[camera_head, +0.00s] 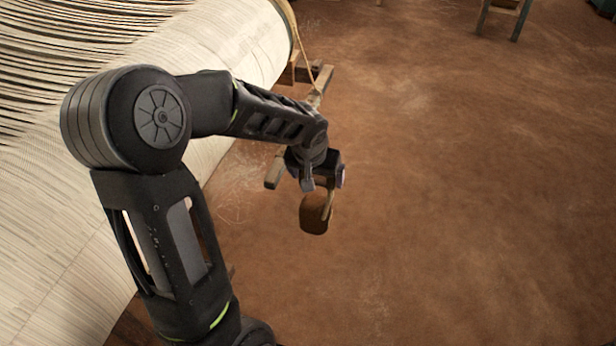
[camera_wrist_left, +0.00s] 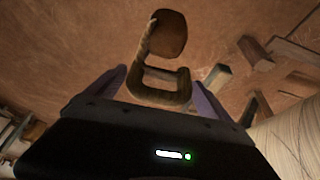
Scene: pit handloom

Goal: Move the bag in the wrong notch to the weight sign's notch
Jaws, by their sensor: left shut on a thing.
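My left gripper (camera_head: 322,182) is shut on the bag (camera_head: 314,216), a small brown rounded weight with a tan loop handle. The bag hangs clear of the floor below the fingers. In the left wrist view, the bag (camera_wrist_left: 169,36) shows beyond the fingers, with its loop between the two fingers of my left gripper (camera_wrist_left: 160,92). A wooden beam (camera_head: 273,170) beside the loom passes behind my left arm, which hides its middle. I cannot make out any notches or the weight sign. My right gripper is not in view.
The loom's wide sheet of pale threads (camera_head: 235,42) fills the left side. A cord (camera_head: 299,38) runs down at its edge toward the beam. A wooden stool (camera_head: 503,18) stands at the top right. The brown earth floor (camera_head: 470,190) is clear on the right.

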